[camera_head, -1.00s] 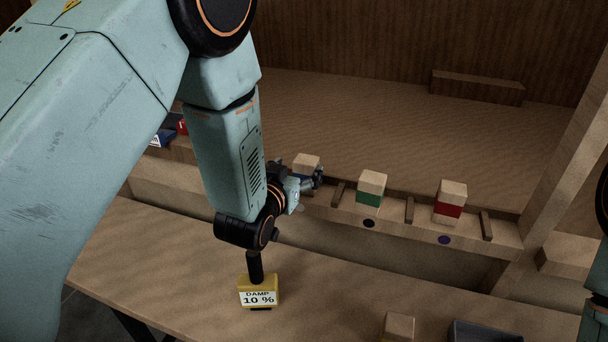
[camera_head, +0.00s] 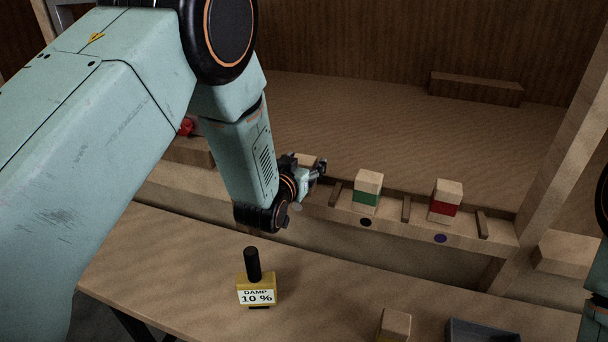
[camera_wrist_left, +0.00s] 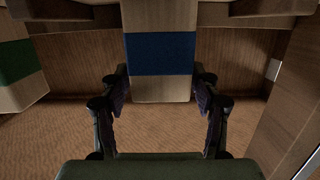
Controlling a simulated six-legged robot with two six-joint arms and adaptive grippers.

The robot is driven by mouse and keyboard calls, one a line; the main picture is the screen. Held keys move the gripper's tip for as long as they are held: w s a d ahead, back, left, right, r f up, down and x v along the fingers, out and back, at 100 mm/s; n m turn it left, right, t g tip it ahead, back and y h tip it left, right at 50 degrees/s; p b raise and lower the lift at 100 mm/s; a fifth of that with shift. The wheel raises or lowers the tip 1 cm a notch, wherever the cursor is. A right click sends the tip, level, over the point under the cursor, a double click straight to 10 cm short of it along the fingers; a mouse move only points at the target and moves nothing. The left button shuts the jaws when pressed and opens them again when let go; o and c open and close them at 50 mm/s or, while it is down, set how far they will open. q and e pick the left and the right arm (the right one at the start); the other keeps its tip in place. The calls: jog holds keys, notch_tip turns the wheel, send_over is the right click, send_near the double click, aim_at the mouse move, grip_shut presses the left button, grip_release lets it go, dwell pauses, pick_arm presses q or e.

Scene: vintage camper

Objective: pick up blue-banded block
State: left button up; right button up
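The blue-banded block (camera_wrist_left: 161,54) is pale wood with a wide blue band. It fills the upper middle of the left wrist view, between the two fingertips. In the head view only the pale top of this block (camera_head: 308,159) shows, mostly hidden behind my left gripper (camera_head: 314,170), at the left part of the slotted ledge. In the left wrist view my left gripper (camera_wrist_left: 160,82) is open, with one finger near each side of the block. The fingertips look very close to its sides; contact cannot be told. My right gripper is not in view.
On the ledge to the right stand a green-banded block (camera_head: 367,190) and a red-banded block (camera_head: 445,201), separated by dark dividers (camera_head: 406,208). A yellow "DAMP 10 %" stand (camera_head: 256,287) is on the front counter. A grey tray (camera_head: 480,331) and a pale block (camera_head: 396,324) are at front right.

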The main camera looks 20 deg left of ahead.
pick_arm(q)
jog(key=shift+w+a+f, duration=0.1)
jog(key=shift+w+a, duration=0.05)
jog(key=shift+w, duration=0.05)
jog(key=shift+c, duration=1.4)
jog(key=shift+s+r, duration=0.2)
jog(key=c, duration=0.6)
jog(key=shift+w+f, duration=0.1)
jog(key=shift+c, duration=0.2)
